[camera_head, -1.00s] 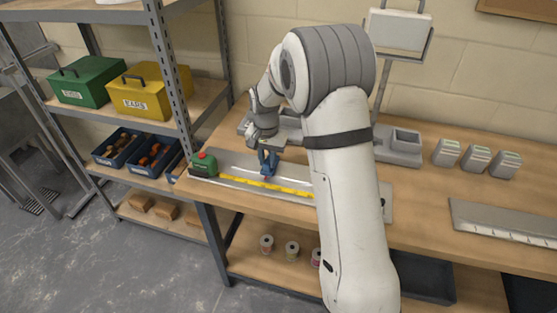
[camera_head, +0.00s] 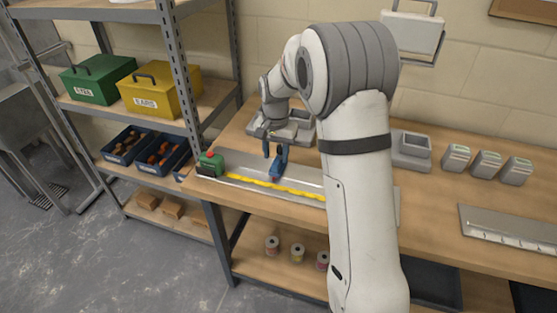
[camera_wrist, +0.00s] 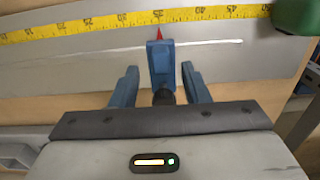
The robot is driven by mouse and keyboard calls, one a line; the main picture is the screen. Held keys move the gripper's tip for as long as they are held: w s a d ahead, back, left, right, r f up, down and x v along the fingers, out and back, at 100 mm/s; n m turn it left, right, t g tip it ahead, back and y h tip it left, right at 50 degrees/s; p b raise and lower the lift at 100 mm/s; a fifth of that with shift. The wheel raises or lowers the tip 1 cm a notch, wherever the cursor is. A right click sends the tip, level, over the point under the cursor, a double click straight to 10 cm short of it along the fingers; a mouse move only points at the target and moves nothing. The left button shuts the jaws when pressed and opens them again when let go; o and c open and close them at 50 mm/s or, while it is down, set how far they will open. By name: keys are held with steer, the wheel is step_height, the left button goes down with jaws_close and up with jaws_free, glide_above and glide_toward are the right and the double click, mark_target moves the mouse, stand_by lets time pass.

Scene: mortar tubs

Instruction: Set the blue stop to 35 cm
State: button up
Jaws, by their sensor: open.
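The blue stop (camera_head: 278,168) stands on the metal rail plate beside the yellow tape (camera_head: 262,183). In the wrist view the blue stop (camera_wrist: 160,62) has a red pointer (camera_wrist: 158,33) at its far end, which points at about the 35 mark on the tape (camera_wrist: 60,28). My gripper (camera_wrist: 158,82) is open, with one blue finger on each side of the stop and a visible gap at both. In the head view my gripper (camera_head: 274,147) is just above and behind the stop. The stop's base is partly hidden.
The green tape housing (camera_head: 211,163) sits at the rail's left end. A shelf rack (camera_head: 187,95) with boxes stands close on the left. Grey devices (camera_head: 412,150) and a ruled metal plate (camera_head: 508,226) lie to the right. The wooden bench (camera_head: 440,180) has bare room between them.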

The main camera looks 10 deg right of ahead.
mark_target(276, 163)
steer(key=shift+r, duration=2.3)
steer(key=shift+s, duration=0.1)
steer(key=s+d+r+n+t, duration=0.1)
steer(key=s+d+r, duration=0.1)
steer(key=s+r, duration=0.35)
steer(key=s+d+r+n+t, duration=0.1)
steer(key=s+d+r+n, duration=0.1)
steer(key=s, duration=0.7)
steer(key=s+d+f+n+t, duration=0.1)
steer(key=s+n, duration=0.1)
steer(key=s, duration=1.2)
steer(key=shift+s+d+f, duration=0.15)
steer(key=shift+s+d, duration=0.15)
steer(key=shift+c, duration=0.6)
